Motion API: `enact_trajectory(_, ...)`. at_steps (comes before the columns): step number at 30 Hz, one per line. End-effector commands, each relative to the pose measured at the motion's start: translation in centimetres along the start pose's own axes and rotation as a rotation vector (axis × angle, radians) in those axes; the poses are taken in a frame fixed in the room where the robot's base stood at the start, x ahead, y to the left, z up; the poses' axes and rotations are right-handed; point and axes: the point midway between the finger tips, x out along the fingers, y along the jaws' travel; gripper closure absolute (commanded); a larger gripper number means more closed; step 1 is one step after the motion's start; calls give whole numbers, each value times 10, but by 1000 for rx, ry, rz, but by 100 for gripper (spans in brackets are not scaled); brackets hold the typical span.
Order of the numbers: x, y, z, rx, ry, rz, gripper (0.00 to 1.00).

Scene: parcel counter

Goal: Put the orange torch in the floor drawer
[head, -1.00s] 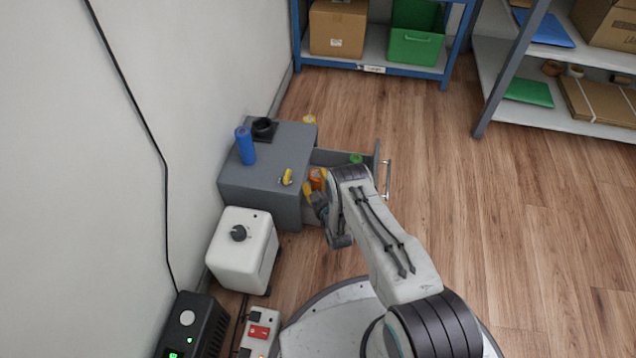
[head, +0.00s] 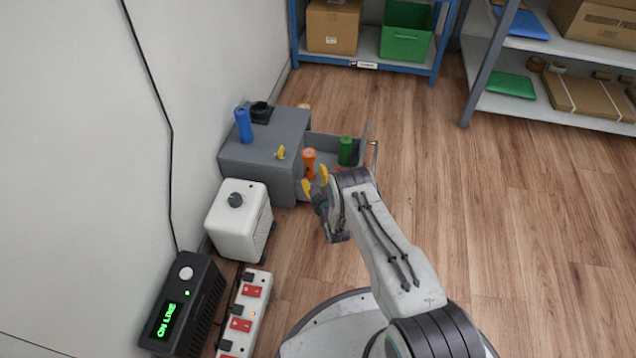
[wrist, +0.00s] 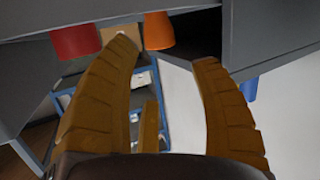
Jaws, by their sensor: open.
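The orange torch (head: 309,162) stands upright in the open drawer (head: 328,142) of the grey cabinet on the floor. It also shows in the wrist view (wrist: 159,31), beyond my fingertips, where the picture looks upside down. My gripper (head: 315,183) is open and empty, just in front of the drawer on the near side of the torch. Its yellow fingers stand wide apart in the wrist view (wrist: 168,45), with a gap to the torch. The torch's lower end is partly hidden by the drawer wall.
A green cylinder (head: 345,150) stands in the drawer, and a red thing (wrist: 75,41) shows in the wrist view. A blue cylinder (head: 243,124) stands on the cabinet (head: 262,160). A white box (head: 238,218) is near left. Open floor lies to the right.

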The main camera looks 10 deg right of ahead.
Motion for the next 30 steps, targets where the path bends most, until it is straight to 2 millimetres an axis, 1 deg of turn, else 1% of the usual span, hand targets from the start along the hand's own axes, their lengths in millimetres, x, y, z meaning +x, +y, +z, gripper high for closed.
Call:
enact_trajectory(7, 3, 1, -5, 0, -1, 0, 43)
enact_trajectory(11, 9, 4, -22, 3, -25, -1, 43)
enact_trajectory(14, 16, 8, -48, 8, -67, -3, 43)
enact_trajectory(16, 20, 12, -71, 13, -109, -6, 43)
enact_trajectory(20, 17, 20, -118, 24, -203, -11, 43)
enact_trajectory(21, 13, 22, -131, 28, -233, -13, 43)
enact_trajectory(23, 5, 26, -151, 33, -278, -15, 43)
enact_trajectory(24, -2, 28, -165, 36, -307, -16, 43)
enact_trajectory(26, -14, 31, -184, 41, -352, -18, 43)
enact_trajectory(27, -23, 34, -196, 44, -381, -19, 43)
enact_trajectory(29, -39, 37, -214, 49, -424, -20, 43)
enact_trajectory(30, -51, 38, -225, 53, -454, -21, 43)
